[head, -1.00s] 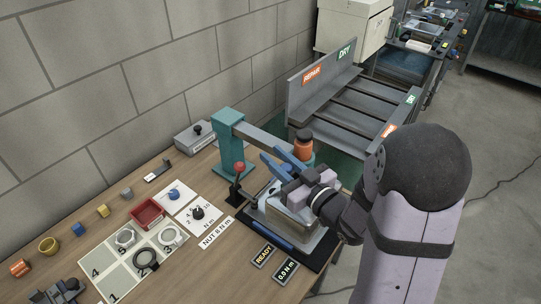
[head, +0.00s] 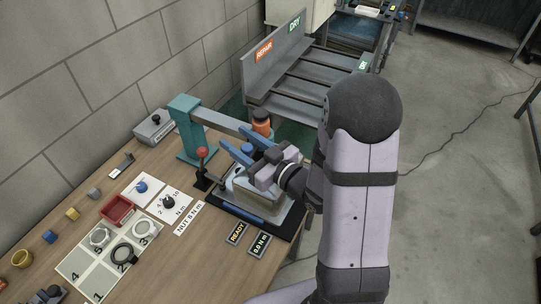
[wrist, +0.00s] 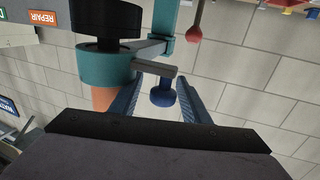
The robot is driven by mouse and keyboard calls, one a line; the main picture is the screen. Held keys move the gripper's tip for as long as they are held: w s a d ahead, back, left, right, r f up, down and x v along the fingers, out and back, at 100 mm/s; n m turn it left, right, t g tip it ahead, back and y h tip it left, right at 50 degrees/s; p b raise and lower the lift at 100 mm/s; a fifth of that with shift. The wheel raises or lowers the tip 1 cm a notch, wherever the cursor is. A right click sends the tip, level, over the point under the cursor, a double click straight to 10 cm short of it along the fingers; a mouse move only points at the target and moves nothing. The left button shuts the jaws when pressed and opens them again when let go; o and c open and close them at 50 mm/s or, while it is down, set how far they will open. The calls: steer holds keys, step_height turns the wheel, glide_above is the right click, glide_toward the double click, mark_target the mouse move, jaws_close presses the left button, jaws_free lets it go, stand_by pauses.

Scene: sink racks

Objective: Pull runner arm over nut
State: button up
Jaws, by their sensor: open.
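The runner arm (head: 222,121) is a grey bar reaching right from a teal post (head: 188,132). An orange runner with a black cap (head: 261,122) hangs at its end. In the wrist view, the runner's teal collar (wrist: 104,65) carries a short grey handle ending in a blue knob (wrist: 162,95). My gripper (head: 232,138) is open beside the runner, above a metal housing (head: 262,197). In the wrist view, its blue fingers (wrist: 161,84) stand either side of the knob; I cannot tell whether they touch it. I cannot make out the nut.
A red-knobbed lever (head: 201,154) stands left of the housing. READY (head: 236,232) and 0.0 N m (head: 260,244) displays lie in front. A dial card (head: 170,203), red tray (head: 117,210) and numbered mat (head: 78,262) with rings lie left. A REPAIR/DRY rack (head: 300,75) stands behind.

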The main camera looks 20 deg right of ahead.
mark_target(252, 151)
steer(key=shift+s+d+r+p, duration=0.15)
steer(key=shift+s+r+p, duration=0.1)
steer(key=shift+p, duration=0.85)
steer(key=p+v, duration=0.1)
steer(key=p, duration=0.3)
steer(key=shift+s+p, duration=0.25)
steer(key=shift+p, duration=0.15)
steer(key=shift+s+d+f+b, duration=0.15)
steer(key=shift+s+d+b, duration=0.25)
steer(key=shift+s+b, duration=0.15)
steer(key=shift+s+d+f+b, duration=0.2)
steer(key=shift+s+d+b, duration=0.15)
steer(key=shift+s+b, duration=0.15)
steer(key=p+v, duration=0.1)
steer(key=v, duration=0.1)
steer(key=p+v, duration=0.1)
steer(key=p, duration=0.1)
steer(key=p+v, duration=0.1)
steer(key=v, duration=0.1)
steer(key=shift+s+d+r+p, duration=0.15)
steer(key=shift+s+r+p, duration=0.1)
steer(key=shift+s+p, duration=0.05)
steer(key=shift+s+d+f, duration=0.1)
steer(key=shift+s+d, duration=0.2)
steer(key=shift+s, duration=0.35)
